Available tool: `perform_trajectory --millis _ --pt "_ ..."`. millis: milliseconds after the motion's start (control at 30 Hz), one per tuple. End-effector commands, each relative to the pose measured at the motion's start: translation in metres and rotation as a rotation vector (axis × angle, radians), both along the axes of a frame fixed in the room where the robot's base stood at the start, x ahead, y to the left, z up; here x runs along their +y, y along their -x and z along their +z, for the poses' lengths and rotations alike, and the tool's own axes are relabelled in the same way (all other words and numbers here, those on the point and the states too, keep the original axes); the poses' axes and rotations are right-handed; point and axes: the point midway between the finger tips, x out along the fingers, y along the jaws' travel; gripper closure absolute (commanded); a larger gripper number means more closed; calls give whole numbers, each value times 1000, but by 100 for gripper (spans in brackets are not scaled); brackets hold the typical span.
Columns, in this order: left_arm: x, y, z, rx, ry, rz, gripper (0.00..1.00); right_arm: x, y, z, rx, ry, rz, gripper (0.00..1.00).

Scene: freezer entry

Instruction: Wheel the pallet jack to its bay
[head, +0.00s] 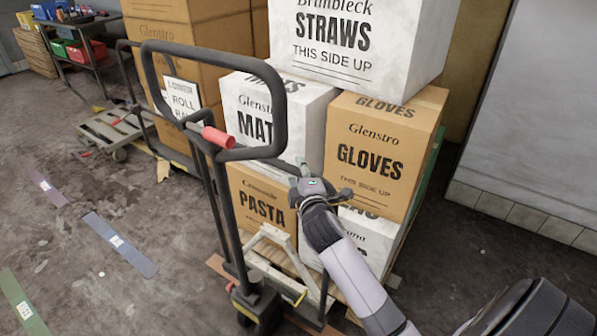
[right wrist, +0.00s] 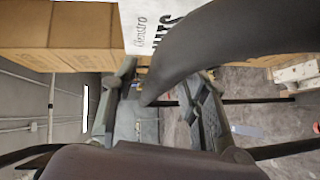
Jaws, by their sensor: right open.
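The pallet jack stands in the middle of the head view, with a dark loop handle (head: 281,105) and a red grip piece (head: 217,136) at the loop's base. Its lower body (head: 258,300) is by a wooden pallet stacked with cartons. My right gripper (head: 316,187) is open and empty, right of the handle and below the loop, in front of the cartons. In the right wrist view a thick dark curved bar (right wrist: 225,45) crosses close to the camera, partly hiding the open fingers (right wrist: 165,105). I cannot tell whether they touch anything. My left gripper is out of view.
Stacked cartons, including a gloves box (head: 372,158) and a straws box (head: 360,45), rise behind the handle. A second handled jack or cart (head: 112,130) stands back left. Tape strips, one blue (head: 120,245) and one green (head: 22,305), mark open floor at left.

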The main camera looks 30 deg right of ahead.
Motion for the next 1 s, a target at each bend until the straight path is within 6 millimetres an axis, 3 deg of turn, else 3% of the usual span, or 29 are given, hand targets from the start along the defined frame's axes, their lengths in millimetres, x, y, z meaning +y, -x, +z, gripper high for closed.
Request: perform_trajectory --millis 400,1000 --pt "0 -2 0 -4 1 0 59 -4 -9 -1 0 0 0 59" --pt "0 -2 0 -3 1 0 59 -4 -9 -2 1 0 0 98"
